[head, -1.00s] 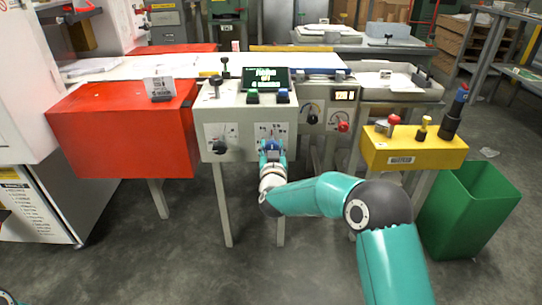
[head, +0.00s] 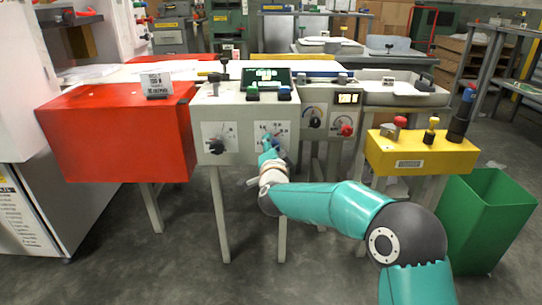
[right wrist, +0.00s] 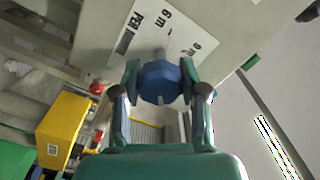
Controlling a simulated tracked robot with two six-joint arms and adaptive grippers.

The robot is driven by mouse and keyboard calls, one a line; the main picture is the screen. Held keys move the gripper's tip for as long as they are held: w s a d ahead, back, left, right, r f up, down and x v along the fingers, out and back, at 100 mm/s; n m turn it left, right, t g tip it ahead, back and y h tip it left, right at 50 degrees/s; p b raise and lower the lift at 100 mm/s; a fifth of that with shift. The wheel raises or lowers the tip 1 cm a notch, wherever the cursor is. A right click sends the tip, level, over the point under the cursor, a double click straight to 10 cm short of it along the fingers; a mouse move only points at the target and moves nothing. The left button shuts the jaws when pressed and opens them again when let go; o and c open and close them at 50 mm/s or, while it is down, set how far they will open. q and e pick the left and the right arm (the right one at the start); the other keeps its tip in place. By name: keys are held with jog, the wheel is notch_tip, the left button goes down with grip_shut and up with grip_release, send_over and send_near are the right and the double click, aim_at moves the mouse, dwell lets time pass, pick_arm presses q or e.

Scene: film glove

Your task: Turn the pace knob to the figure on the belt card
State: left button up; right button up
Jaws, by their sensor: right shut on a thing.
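The blue pace knob (right wrist: 161,84) sits on a white dial plate (right wrist: 165,30) with printed figures and lettering. In the head view this dial plate (head: 281,129) is on the front of the grey control box, right of a black knob. My right gripper (head: 268,147) reaches up to it and mostly covers the knob there. In the right wrist view both fingers of the right gripper (right wrist: 160,70) are shut on the knob's sides. A small white card (head: 157,85) stands on the red box; its print is too small to read. My left gripper is out of view.
A black knob (head: 216,146) is left of the held one. A red knob (head: 346,130) and a gauge are to the right. A yellow box (head: 420,153) with several controls and a green bin (head: 487,215) stand at the right. The red box (head: 115,140) is left.

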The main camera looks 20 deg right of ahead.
jog(key=m+b, duration=0.1)
jog(key=m, duration=0.1)
jog(key=shift+f+m, duration=0.2)
jog(key=shift+m, duration=1.3)
jog(key=o, duration=1.2)
jog(key=shift+c, duration=0.2)
jog(key=shift+s+r, duration=0.1)
jog(key=v, duration=1.1)
jog(key=shift+s, duration=0.4)
jog(key=shift+a, duration=0.1)
